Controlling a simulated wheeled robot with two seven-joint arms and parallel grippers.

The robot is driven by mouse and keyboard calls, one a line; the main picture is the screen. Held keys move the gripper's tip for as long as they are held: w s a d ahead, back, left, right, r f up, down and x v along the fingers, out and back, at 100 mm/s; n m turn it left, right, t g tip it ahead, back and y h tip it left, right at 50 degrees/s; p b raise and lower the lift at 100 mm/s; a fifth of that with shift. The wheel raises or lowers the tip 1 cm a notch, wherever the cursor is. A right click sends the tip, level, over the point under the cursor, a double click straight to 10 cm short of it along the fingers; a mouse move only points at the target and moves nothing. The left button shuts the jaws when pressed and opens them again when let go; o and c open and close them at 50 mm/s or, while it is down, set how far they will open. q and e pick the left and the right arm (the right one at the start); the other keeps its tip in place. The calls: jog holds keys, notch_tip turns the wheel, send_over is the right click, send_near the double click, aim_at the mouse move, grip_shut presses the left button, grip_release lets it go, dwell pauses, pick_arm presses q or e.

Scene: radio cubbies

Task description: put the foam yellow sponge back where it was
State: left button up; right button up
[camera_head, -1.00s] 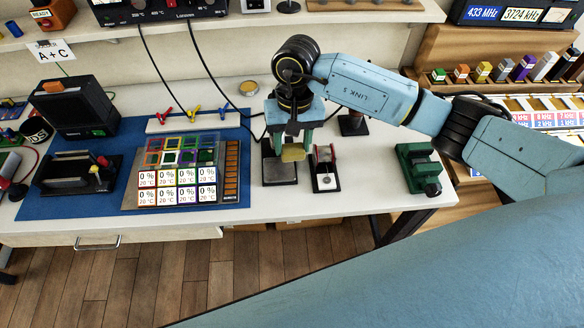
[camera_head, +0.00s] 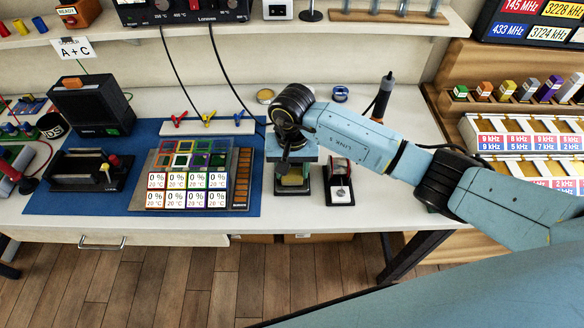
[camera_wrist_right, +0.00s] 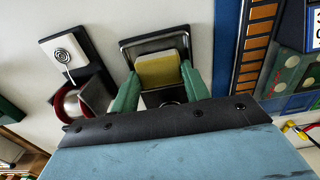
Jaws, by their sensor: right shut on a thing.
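The yellow sponge (camera_head: 292,180) is held between the green fingers of my right gripper (camera_head: 294,172). In the right wrist view the sponge (camera_wrist_right: 157,70) sits between the two fingers (camera_wrist_right: 160,88), which are shut on it. Beneath it is a small dark-rimmed metal tray (camera_wrist_right: 155,42), which also shows in the head view (camera_head: 292,191). The sponge appears over or within the tray's outline; I cannot tell if it touches the bottom. My left gripper is not in view.
A dark stand with a red part and silver disc (camera_head: 340,191) stands close right of the tray. The blue mat (camera_head: 254,190) with a card panel (camera_head: 187,190) lies to the left. A soldering iron (camera_head: 383,95) stands behind my arm.

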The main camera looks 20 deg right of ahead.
jog(key=o, duration=0.4)
jog(key=shift+f, duration=0.1)
jog(key=o, duration=0.5)
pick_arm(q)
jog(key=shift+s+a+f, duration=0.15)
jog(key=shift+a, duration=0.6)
